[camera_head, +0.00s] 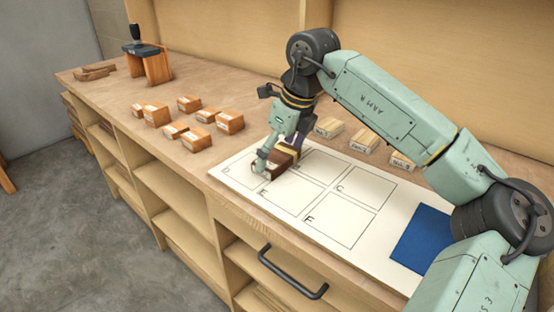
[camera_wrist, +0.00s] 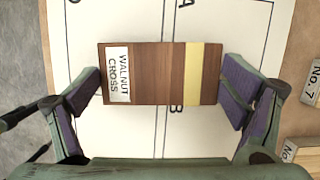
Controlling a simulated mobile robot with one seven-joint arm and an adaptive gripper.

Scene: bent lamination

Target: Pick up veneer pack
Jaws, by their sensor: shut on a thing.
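The veneer pack (camera_wrist: 150,75) is a brown wooden block with a yellow band and a white label reading "WALNUT CROSS" in the wrist view. In the head view the dark brown pack (camera_head: 279,156) is at my gripper's fingers, over the white board near its far left part. My gripper (camera_wrist: 166,92) has its two purple-padded fingers at the pack's left and right ends, shut on it. In the head view my gripper (camera_head: 278,150) points down at the board. I cannot tell whether the pack touches the board.
The white board (camera_head: 371,225) has outlined, lettered boxes and a blue patch (camera_head: 421,239) at its right end. Several light blocks (camera_head: 364,141) lie behind it. Several cardboard-coloured packs (camera_head: 196,139) lie to the left. A dark-handled tool on a wooden stand (camera_head: 148,62) is at the far left.

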